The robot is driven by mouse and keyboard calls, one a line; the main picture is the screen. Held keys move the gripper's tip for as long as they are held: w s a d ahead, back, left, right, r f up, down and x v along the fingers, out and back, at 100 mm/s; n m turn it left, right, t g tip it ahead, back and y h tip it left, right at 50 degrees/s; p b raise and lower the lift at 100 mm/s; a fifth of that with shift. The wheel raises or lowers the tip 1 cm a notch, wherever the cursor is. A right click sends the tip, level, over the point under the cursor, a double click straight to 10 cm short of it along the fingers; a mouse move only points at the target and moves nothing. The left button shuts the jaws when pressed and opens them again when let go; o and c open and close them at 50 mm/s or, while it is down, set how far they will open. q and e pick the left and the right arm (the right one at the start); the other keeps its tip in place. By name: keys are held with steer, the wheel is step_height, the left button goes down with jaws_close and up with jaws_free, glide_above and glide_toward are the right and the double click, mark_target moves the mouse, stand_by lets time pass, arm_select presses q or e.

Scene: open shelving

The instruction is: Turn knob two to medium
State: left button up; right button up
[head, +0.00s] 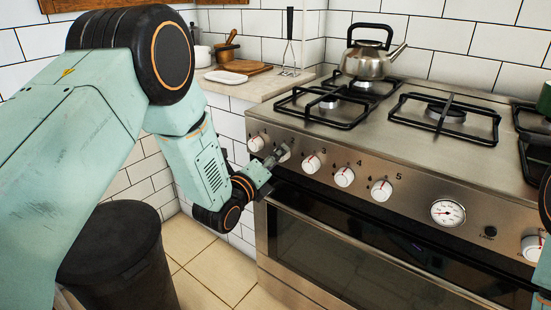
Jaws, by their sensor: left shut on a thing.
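The stove's front panel (420,205) carries a row of white knobs with red marks. Knob two (285,152) is second from the left and partly hidden by my left gripper (276,157). The gripper's fingers are shut on this knob from the front left. The knob's pointer angle cannot be made out behind the fingers. Knob one (256,143) is just left of the fingers, and knob three (312,163) is to the right, clear of them. My right gripper is not in view; only bits of my right arm show at the right edge.
Knobs four (345,177) and five (381,190) and a round gauge (448,212) lie further right. A kettle (368,62) stands on a back burner. The oven door (370,250) is below the panel. A dark bin (115,255) stands at the left.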

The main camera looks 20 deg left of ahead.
arm_select(q)
steer(key=shift+c, duration=0.6)
steer(key=shift+a+n+g+h+p, duration=0.1)
steer(key=shift+n+g+h+p, duration=0.25)
steer(key=shift+n+p, duration=2.05)
steer(key=shift+n+g+h+p, duration=0.35)
steer(key=shift+n+p, duration=0.3)
steer(key=shift+n, duration=3.55)
steer(key=shift+a+n+g+h+p, duration=0.1)
steer(key=shift+n+g+h+p, duration=0.25)
steer(key=shift+n+p, duration=2.05)
steer(key=shift+n+b, duration=0.9)
steer(key=shift+n, duration=0.2)
